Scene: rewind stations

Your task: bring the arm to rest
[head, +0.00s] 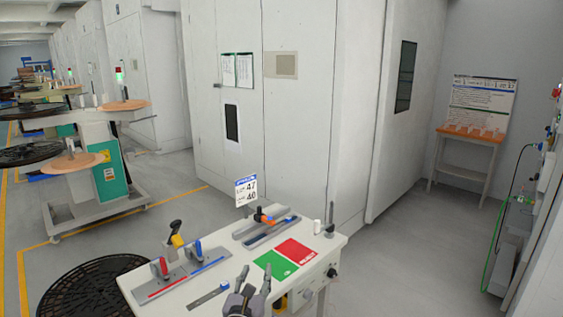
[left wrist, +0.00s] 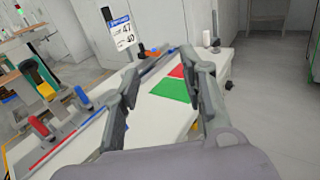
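My left gripper (head: 248,294) shows at the bottom of the head view, over the front part of the white work table (head: 215,282). In the left wrist view its two fingers (left wrist: 165,88) are spread apart with nothing between them. The green and red pads on the table show beyond and between the fingers. My right gripper is in neither view.
The table holds a green pad (head: 275,264), a red pad (head: 296,252), metal rails with red, blue and orange clamps, and a sign (head: 246,190). A black reel (head: 92,290) lies left of it. Cabinets stand behind. The floor at right is clear.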

